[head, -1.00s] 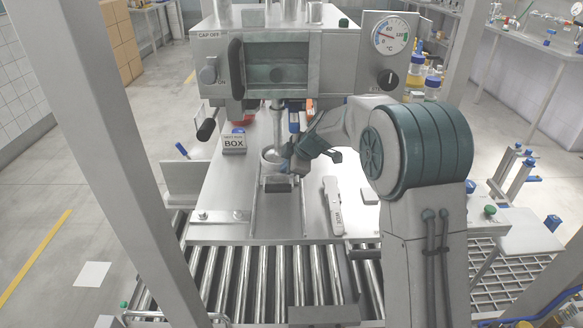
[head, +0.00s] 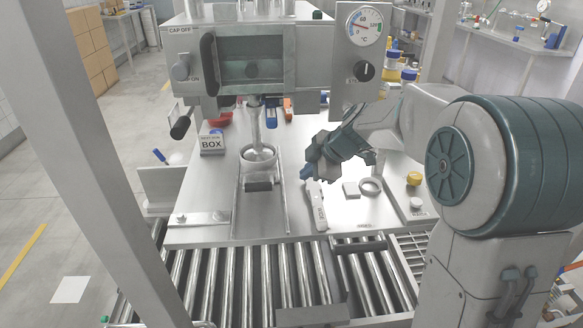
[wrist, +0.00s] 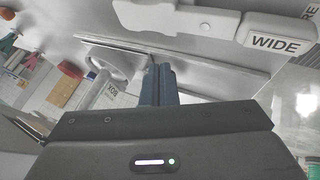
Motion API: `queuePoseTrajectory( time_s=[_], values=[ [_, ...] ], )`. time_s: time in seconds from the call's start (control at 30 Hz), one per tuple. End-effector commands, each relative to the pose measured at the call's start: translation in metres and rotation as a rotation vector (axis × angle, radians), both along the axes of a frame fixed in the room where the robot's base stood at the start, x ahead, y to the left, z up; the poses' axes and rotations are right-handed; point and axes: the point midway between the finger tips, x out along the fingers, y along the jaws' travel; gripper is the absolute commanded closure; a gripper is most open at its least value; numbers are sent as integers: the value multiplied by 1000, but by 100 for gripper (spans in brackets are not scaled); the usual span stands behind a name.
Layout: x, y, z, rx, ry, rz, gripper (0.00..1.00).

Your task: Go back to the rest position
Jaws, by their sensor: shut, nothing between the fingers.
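My gripper (head: 308,173) is at the right of the filling spot, above the steel work plate (head: 205,190). It is shut and empty, and its dark fingers also show in the wrist view (wrist: 158,84). A long white tool (head: 317,204) lies on the plate just below the gripper in the head view. A tag reading WIDE (wrist: 276,44) shows near the tool in the wrist view. The round fill opening (head: 258,157) is left of the gripper, with the fill nozzle (head: 255,125) over it.
The filling machine (head: 255,65) stands behind the gripper with a dial (head: 363,25) on its right. A grey ring (head: 370,187), a small white block (head: 350,189) and a yellow knob (head: 414,179) are at the right. Rollers (head: 250,275) run in front.

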Motion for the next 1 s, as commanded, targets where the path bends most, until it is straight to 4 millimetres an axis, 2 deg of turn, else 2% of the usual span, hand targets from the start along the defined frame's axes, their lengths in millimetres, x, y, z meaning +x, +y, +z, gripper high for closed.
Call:
queuePoseTrajectory(
  time_s=[0.17,0.33,0.6,1.0],
  values=[
    [-10,-10,3,1,7,-12,100],
    [-36,-19,23,6,91,-130,100],
    [-109,-48,59,21,305,-518,100],
    [-215,-97,95,71,501,-1183,100]
  ],
)
